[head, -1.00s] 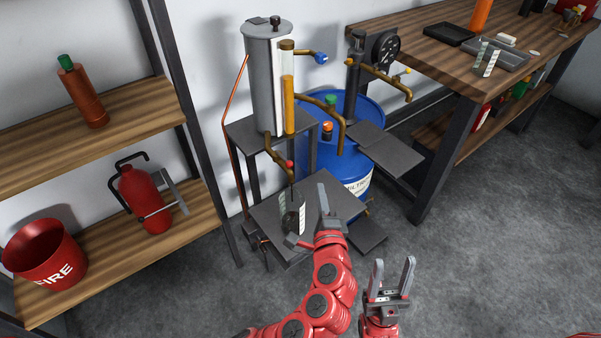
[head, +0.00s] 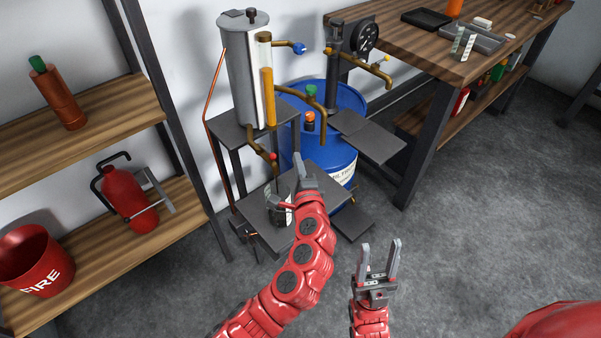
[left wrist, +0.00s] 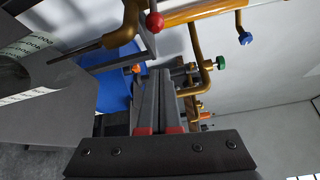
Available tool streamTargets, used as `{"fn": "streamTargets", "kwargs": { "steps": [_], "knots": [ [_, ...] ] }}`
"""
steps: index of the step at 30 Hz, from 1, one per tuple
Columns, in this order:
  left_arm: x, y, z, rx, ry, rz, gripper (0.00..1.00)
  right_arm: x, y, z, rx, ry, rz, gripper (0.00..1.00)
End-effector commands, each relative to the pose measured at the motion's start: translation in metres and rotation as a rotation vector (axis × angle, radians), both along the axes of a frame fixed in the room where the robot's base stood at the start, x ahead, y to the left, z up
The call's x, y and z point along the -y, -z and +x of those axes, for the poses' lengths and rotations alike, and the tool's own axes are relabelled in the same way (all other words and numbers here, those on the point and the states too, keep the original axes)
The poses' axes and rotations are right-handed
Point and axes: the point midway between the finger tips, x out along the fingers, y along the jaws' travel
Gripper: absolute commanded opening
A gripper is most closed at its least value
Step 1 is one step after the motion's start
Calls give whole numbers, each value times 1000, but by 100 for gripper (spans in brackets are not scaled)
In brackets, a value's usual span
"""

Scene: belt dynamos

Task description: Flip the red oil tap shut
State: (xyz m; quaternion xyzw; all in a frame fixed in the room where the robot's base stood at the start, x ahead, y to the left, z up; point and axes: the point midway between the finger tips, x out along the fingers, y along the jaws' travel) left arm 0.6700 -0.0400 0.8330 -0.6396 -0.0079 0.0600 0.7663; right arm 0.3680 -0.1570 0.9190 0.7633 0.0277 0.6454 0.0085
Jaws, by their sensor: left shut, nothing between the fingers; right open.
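The red tap knob (head: 273,156) sits on a brass spout low on the grey oil tank (head: 247,75). In the left wrist view the red knob (left wrist: 155,21) is at the top, on its brass pipe. My left gripper (head: 301,172) is shut and empty, just right of the red knob and apart from it in the picture. Its fingers (left wrist: 158,105) point up below the knob in the left wrist view. My right gripper (head: 379,262) is open and empty above the floor.
A blue drum (head: 340,150) stands behind, with green (head: 310,90) and orange (head: 309,115) knobs near it. A blue knob (head: 299,48) is higher. A dark stand plate (head: 250,207) lies below the tap. Shelves (head: 95,235) are left, a workbench (head: 440,70) right.

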Motion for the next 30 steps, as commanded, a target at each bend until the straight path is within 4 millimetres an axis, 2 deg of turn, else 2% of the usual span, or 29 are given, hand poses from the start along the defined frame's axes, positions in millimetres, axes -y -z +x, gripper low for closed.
{"fn": "streamTargets", "kwargs": {
  "steps": [4,9,15,30],
  "knots": [
    [-3,1,22,-1,-4,-2,0,0,-2,0,0,0,0,51],
    [-22,-5,11,1,-1,0,0,0,-9,0,0,0,0,51],
    [-35,-7,4,2,0,0,0,0,-12,0,0,0,0,51],
    [-38,-7,2,1,7,1,0,0,-14,0,0,0,0,51]
  ]
}}
